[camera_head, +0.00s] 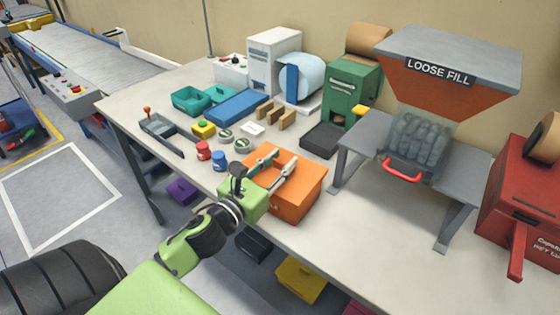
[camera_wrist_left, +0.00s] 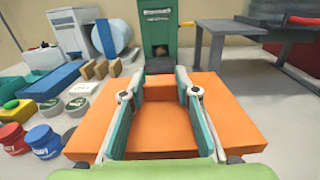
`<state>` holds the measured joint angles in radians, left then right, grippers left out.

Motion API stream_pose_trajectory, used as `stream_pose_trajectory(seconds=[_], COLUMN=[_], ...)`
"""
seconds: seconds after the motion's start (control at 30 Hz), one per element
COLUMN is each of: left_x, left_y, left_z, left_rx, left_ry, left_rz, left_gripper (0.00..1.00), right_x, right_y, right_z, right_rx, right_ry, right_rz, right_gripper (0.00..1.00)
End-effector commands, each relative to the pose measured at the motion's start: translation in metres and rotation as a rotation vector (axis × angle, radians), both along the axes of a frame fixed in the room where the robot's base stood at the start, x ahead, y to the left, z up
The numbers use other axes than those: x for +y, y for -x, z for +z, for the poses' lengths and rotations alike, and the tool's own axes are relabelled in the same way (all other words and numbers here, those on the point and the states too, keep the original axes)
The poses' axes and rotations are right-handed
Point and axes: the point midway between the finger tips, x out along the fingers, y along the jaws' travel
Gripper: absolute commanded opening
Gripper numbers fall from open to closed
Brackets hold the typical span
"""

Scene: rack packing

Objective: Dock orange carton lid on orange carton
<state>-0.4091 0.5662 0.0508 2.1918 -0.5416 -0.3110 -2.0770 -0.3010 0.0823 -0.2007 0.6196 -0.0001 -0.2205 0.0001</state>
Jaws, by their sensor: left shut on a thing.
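The orange carton (camera_head: 292,208) stands on the bench in the middle of the head view. The orange carton lid (camera_head: 309,178) appears as the flat orange top over the carton; a gap or seam between the two cannot be made out. My left gripper (camera_head: 281,160) is over this top, its two fingers spread apart and shut on the lid. In the left wrist view, the fingers (camera_wrist_left: 161,80) lie on either side of a shaded orange part, with the wide orange top (camera_wrist_left: 225,115) reaching out on both sides. My right gripper is not in view.
Red (camera_head: 203,150) and blue (camera_head: 219,160) pots stand left of the carton. The loose fill hopper (camera_head: 450,60) stands on a grey stand to the right. The bench front right is clear.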

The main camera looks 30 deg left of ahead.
Motion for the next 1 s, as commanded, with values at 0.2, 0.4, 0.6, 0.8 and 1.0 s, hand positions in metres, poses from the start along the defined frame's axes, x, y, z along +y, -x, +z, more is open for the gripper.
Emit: stream_pose_trajectory(seconds=[0.2,0.4,0.6,0.8,1.0], left_x=[0.000,0.000,0.000,0.000,0.001], left_y=[0.000,0.000,0.000,0.017,0.052], left_z=[-0.003,-0.003,0.003,0.005,0.005], left_rx=[0.001,0.000,0.000,0.004,0.004], left_ry=[0.001,0.001,0.000,0.001,0.003], left_rz=[0.000,0.000,0.000,0.001,0.002], left_gripper=[0.46,0.46,0.46,0.46,0.46], right_x=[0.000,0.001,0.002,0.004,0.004], right_y=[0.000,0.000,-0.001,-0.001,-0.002], right_z=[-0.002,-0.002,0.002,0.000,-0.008], right_rx=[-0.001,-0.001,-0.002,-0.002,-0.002], right_ry=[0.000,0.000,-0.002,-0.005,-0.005], right_rz=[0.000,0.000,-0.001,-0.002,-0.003], right_gripper=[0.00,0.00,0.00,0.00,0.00])
